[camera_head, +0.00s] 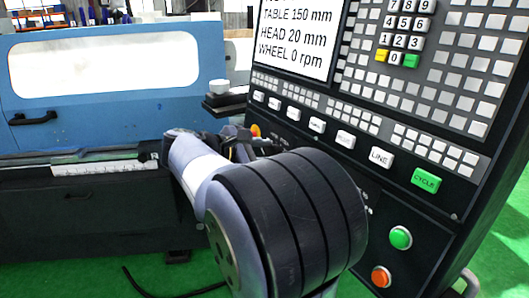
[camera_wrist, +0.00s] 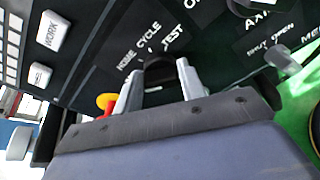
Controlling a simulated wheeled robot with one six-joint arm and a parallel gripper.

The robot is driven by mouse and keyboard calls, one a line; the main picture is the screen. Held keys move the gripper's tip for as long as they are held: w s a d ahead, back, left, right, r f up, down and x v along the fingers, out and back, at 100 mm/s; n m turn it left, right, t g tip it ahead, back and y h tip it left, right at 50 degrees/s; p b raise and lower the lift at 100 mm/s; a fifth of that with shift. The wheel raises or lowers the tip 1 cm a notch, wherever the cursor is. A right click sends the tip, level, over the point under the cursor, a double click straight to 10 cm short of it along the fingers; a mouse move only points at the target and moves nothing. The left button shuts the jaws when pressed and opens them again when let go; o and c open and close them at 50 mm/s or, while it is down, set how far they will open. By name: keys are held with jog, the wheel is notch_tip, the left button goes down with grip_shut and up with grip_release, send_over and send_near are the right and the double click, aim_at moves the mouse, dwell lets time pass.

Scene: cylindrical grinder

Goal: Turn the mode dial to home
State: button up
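The mode dial (camera_wrist: 160,70) is a dark knob on the black control panel, with the white words HOME, CYCLE and TEST printed around it. My gripper (camera_wrist: 158,76) is at the dial, with one pale finger on each side of it. The gaps between fingers and dial are too small to tell whether they touch. The dial's pointer setting is not clear. In the camera_head view my arm covers the dial and most of my gripper.
A yellow and red knob (camera_wrist: 107,102) is close beside my left finger. White WORK key (camera_wrist: 49,33) and another dial (camera_wrist: 245,5) are on the same panel. A green button (camera_head: 400,237) and an orange button (camera_head: 381,276) are lower right. The blue machine door (camera_head: 100,110) stands left.

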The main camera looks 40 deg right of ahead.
jog(key=c, duration=0.4)
jog(key=m+b, duration=0.1)
jog(key=b, duration=0.1)
jog(key=m+b, duration=0.1)
jog(key=m, duration=0.1)
jog(key=shift+s+f+t+b, duration=0.1)
jog(key=shift+f+t+b, duration=0.25)
jog(key=shift+t+b, duration=0.05)
jog(key=shift+s+a+m+h+b, duration=0.1)
jog(key=shift+m+h+b, duration=0.4)
jog(key=shift+m+b, duration=1.5)
